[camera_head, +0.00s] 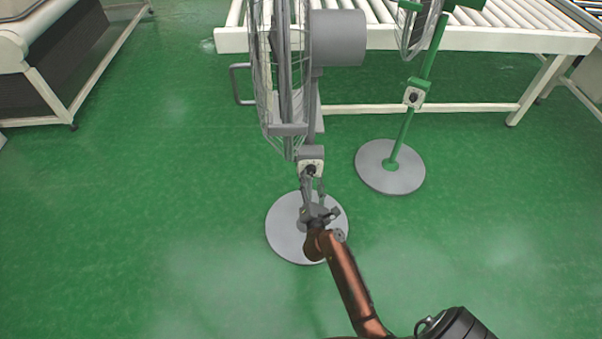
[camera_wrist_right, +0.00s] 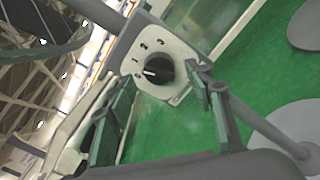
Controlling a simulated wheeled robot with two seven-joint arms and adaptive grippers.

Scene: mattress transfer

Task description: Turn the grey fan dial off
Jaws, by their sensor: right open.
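The grey fan (camera_head: 337,38) stands upright on a round grey base (camera_head: 285,238). Its dial is a black knob on a pale square plate (camera_head: 311,168) on the pole below the fan head. In the right wrist view the black knob (camera_wrist_right: 158,70) sits on the plate, with a white mark and printed positions beside it. My right gripper (camera_head: 313,186) is open just below the plate. In the right wrist view its two fingers (camera_wrist_right: 160,118) are spread, one on each side below the knob, and nothing is between them. My left gripper is in neither view.
A green fan (camera_head: 408,130) with its own control box (camera_head: 413,97) and round base stands to the right. A white roller conveyor (camera_head: 470,40) runs behind both fans. Another conveyor (camera_head: 35,35) is at the far left. The green floor between is clear.

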